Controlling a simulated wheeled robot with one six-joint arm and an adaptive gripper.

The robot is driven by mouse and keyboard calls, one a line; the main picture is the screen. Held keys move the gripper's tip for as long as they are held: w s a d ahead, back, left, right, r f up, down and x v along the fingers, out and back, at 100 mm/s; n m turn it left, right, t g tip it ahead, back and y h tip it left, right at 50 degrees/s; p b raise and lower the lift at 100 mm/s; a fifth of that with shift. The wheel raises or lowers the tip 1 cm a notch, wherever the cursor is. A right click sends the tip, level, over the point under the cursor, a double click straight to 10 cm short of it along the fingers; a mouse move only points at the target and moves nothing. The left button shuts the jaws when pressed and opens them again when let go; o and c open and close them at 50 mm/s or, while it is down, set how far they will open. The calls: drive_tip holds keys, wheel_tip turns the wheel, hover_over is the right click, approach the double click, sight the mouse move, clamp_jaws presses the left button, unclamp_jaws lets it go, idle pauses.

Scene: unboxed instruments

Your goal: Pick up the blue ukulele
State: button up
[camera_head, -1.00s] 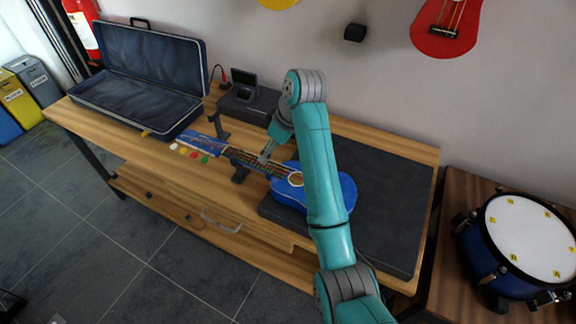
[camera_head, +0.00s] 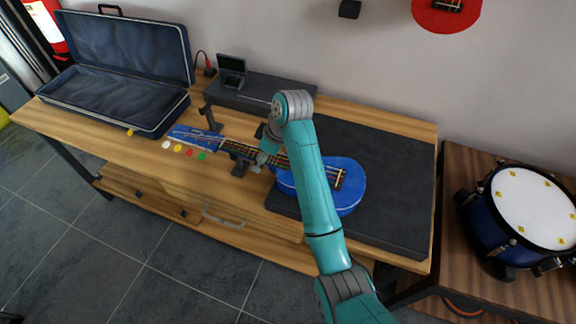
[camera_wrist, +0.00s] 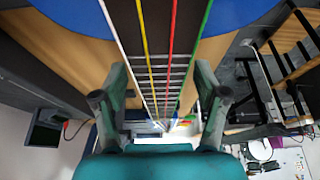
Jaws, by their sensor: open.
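The blue ukulele (camera_head: 350,186) lies strings up on the table, its body on a dark mat (camera_head: 395,190) and its neck pointing left. Stands sit by the neck and headstock. My gripper (camera_head: 262,161) is over the neck close to the body, and my arm hides the sound hole. In the wrist view the ukulele's neck (camera_wrist: 155,55), with its coloured strings, runs between the two spread fingers of my gripper (camera_wrist: 162,100). There is visible room on both sides of the neck. I cannot tell how far down the fingers reach.
An open blue case (camera_head: 165,112) stands at the table's left. A black box with a small screen (camera_head: 232,72) is at the back. Coloured round pieces (camera_head: 188,152) lie before the headstock. A blue drum (camera_head: 530,215) stands right, and a red instrument (camera_head: 447,10) hangs on the wall.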

drive_tip(key=shift+f, duration=0.2)
drive_tip(key=c, duration=1.2)
drive_tip(key=shift+c, duration=0.4)
drive_tip(key=shift+a+r, duration=0.1)
drive_tip(key=shift+r, duration=0.1)
